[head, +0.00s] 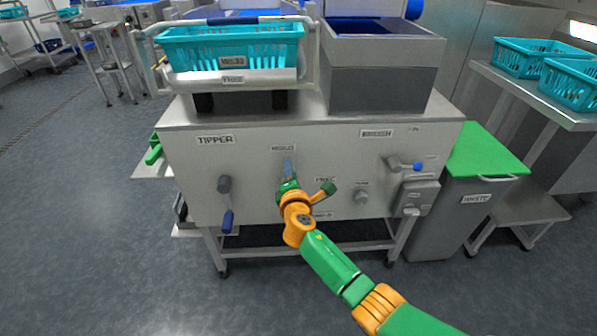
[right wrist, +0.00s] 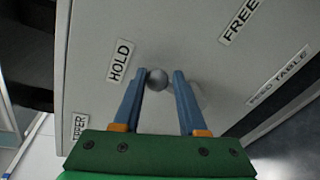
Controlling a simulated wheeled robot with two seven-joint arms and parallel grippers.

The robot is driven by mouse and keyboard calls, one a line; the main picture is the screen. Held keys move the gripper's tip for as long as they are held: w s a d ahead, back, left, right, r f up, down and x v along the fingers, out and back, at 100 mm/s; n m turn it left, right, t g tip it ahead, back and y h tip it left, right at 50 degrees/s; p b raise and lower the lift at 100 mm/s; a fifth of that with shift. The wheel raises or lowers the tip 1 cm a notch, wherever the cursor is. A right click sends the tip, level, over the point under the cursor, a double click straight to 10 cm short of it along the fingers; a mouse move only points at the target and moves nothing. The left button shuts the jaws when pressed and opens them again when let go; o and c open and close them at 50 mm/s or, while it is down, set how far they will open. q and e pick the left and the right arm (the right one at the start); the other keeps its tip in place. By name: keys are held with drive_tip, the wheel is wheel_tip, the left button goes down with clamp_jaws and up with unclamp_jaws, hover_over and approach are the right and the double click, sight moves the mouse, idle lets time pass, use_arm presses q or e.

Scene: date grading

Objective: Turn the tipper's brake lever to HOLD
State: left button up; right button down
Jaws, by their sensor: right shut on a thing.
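The brake lever's grey round knob (right wrist: 157,77) is between the blue fingertips of my right gripper (right wrist: 158,84) in the right wrist view. The rest of the lever is hidden. In the head view my right gripper (head: 288,170) is at the tipper's front panel (head: 255,190), just below the HOLD label (head: 282,148), and covers the lever. The HOLD label (right wrist: 120,60) is close beside the knob in the wrist view; the FREE label (right wrist: 240,20) is farther off. My left gripper is not in view.
A teal basket (head: 232,48) sits on the tipper's cradle. A handle with a dark blue grip (head: 227,220) hangs left on the panel, and a blue-tipped lever (head: 416,166) is at right. A green-lidded waste bin (head: 485,155) stands right of the machine. The floor in front is clear.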

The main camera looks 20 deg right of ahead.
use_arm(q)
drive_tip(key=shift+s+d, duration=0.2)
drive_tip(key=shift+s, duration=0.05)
use_arm(e)
drive_tip(key=shift+a+f+n, duration=0.2)
drive_tip(key=shift+a+n, duration=0.3)
drive_tip(key=shift+a+f+n, duration=0.2)
drive_tip(key=shift+a+n, duration=0.3)
drive_tip(key=c, duration=0.7)
unclamp_jaws()
drive_tip(key=o, duration=0.3)
drive_tip(key=shift+a+r, duration=0.1)
drive_tip(key=shift+a, duration=0.05)
drive_tip(key=shift+w+r, duration=0.1)
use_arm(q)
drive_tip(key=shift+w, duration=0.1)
use_arm(e)
drive_tip(key=shift+h, duration=0.3)
use_arm(q)
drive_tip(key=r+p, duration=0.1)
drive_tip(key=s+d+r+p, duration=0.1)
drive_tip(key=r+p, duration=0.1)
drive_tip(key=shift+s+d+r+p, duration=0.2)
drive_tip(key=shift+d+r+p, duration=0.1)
drive_tip(key=shift+p, duration=0.1)
use_arm(e)
drive_tip(key=v, duration=0.7)
